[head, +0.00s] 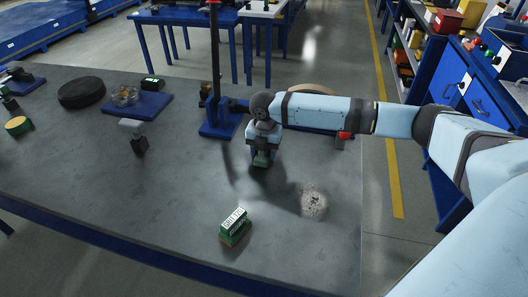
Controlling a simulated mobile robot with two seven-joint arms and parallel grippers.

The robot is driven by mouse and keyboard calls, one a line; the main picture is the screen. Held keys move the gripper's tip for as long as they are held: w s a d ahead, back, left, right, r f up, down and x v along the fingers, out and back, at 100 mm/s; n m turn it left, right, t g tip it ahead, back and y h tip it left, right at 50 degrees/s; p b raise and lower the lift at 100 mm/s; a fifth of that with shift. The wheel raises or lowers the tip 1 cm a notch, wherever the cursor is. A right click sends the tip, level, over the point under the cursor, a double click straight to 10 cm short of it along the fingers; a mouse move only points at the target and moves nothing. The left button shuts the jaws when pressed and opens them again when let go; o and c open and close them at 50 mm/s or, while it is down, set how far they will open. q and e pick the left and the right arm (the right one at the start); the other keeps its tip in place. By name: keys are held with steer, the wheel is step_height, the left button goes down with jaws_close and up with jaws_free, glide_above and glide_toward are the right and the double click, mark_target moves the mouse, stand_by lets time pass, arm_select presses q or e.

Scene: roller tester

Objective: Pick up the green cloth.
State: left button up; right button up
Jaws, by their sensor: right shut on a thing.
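My right gripper (263,150) is at the middle of the grey table, with its arm reaching in from the right. It points down and is shut on a small dark green piece, the green cloth (262,159), which shows just below the fingers. The fingers hide part of the cloth. I cannot tell whether the cloth touches the table. My left gripper is not in view.
A green and red box with a white label (235,225) stands near the table's front edge. A pale speckled patch (314,202) lies to the gripper's lower right. A blue stand (220,122) rises behind. A black disc (81,92) and a grey-topped black tool (134,132) are left.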

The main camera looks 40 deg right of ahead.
step_height(320, 180, up, 20)
steer(key=p, duration=0.1)
steer(key=shift+p, duration=0.35)
